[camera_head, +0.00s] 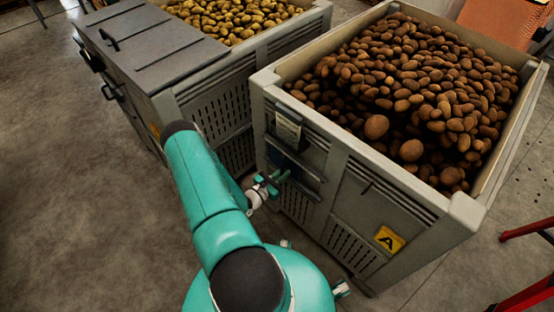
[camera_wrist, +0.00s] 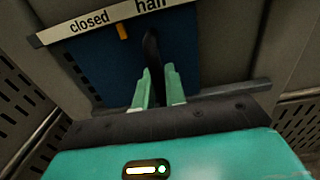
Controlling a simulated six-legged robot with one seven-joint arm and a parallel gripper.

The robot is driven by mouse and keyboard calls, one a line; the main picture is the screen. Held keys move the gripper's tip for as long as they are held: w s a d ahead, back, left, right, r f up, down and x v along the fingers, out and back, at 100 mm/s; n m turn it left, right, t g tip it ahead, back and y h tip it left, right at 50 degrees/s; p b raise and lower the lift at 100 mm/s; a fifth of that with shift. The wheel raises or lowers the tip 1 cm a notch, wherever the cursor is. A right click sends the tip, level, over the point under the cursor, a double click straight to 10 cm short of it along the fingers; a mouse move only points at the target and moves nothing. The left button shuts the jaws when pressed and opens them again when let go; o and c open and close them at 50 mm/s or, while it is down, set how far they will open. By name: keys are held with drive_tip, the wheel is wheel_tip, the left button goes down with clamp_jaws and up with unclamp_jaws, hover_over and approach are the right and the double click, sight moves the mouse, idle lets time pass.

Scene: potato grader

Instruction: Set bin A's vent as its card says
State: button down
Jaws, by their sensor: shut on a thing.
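Bin A (camera_head: 352,205) is a grey crate of brown potatoes with a yellow "A" label (camera_head: 389,239). A pale card (camera_head: 289,128) is fixed high on its near side, its writing too small to read. Below it, my gripper (camera_head: 272,182) is at the vent. In the wrist view, the vent's blue plate (camera_wrist: 90,68) sits under a white strip (camera_wrist: 112,20) reading "closed" and "half"; the rest is cut off. An orange pointer (camera_wrist: 123,32) stands below the strip, between the two words. My gripper (camera_wrist: 158,76) is shut on a dark handle (camera_wrist: 151,48).
A second crate (camera_head: 222,92) of yellowish potatoes with a dark grey lid (camera_head: 150,45) stands to the left, a narrow gap from bin A. Red metal legs (camera_head: 528,230) stand at the right edge. Concrete floor is clear at the left.

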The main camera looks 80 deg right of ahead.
sight(297, 173)
drive_tip(key=shift+s+a, duration=0.55)
drive_tip(key=shift+s, duration=0.25)
drive_tip(key=shift+s+a, duration=0.55)
drive_tip(key=shift+s, duration=0.25)
drive_tip(key=c, duration=0.8)
unclamp_jaws()
drive_tip(key=v, duration=2.3)
drive_tip(key=shift+d+f, duration=0.1)
